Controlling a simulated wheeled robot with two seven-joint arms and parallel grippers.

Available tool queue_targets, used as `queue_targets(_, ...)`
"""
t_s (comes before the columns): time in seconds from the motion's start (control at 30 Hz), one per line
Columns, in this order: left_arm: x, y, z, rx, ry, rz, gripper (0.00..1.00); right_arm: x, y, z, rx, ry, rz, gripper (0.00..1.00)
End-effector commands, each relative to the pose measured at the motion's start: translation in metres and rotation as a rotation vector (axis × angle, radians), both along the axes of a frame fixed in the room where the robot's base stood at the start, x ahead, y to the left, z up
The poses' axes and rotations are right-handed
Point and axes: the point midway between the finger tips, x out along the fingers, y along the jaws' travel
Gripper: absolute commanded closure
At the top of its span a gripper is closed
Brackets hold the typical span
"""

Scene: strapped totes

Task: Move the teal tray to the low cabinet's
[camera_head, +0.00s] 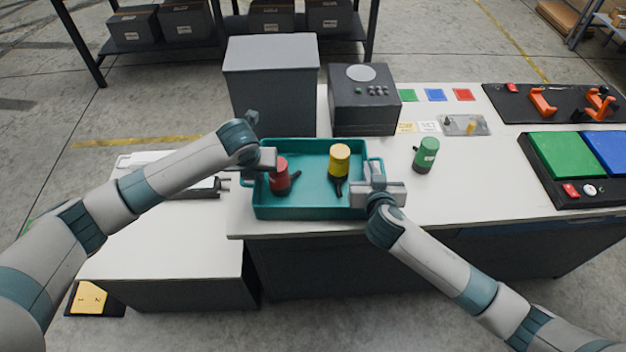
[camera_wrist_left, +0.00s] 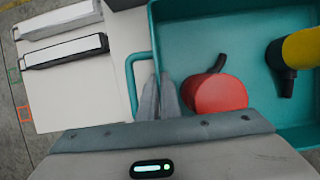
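The teal tray (camera_head: 310,212) stands at the left front of the white counter, along its front edge. It holds a red-topped object (camera_head: 279,178) with a dark handle and a yellow-topped one (camera_head: 339,160). My left gripper (camera_head: 266,158) is at the tray's left rim. In the left wrist view its fingers (camera_wrist_left: 160,95) are close together, one on each side of the tray's left wall, beside the loop handle (camera_wrist_left: 131,82). My right gripper (camera_head: 368,190) is at the tray's right rim by that handle; its fingertips are unclear. The low cabinet (camera_head: 160,255) stands left of the counter.
A white-and-dark item (camera_head: 205,188) lies on the low cabinet's far part; its front top is clear. A green-topped object (camera_head: 426,155) stands right of the tray. A grey box (camera_head: 270,85) and a dark control box (camera_head: 362,98) stand behind it.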

Motion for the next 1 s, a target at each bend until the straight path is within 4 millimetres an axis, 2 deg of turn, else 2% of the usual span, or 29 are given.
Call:
queue_targets(0.37, 0.002, 0.001, 0.008, 0.001, -0.004, 0.003, 1.00, 0.001, -0.001, 0.008, -0.001, -0.003, -0.003, 1.00)
queue_targets(1.0, 0.002, 0.002, 0.047, 0.002, -0.003, 0.003, 1.00, 0.001, -0.002, 0.047, -0.002, -0.002, -0.002, 1.00)
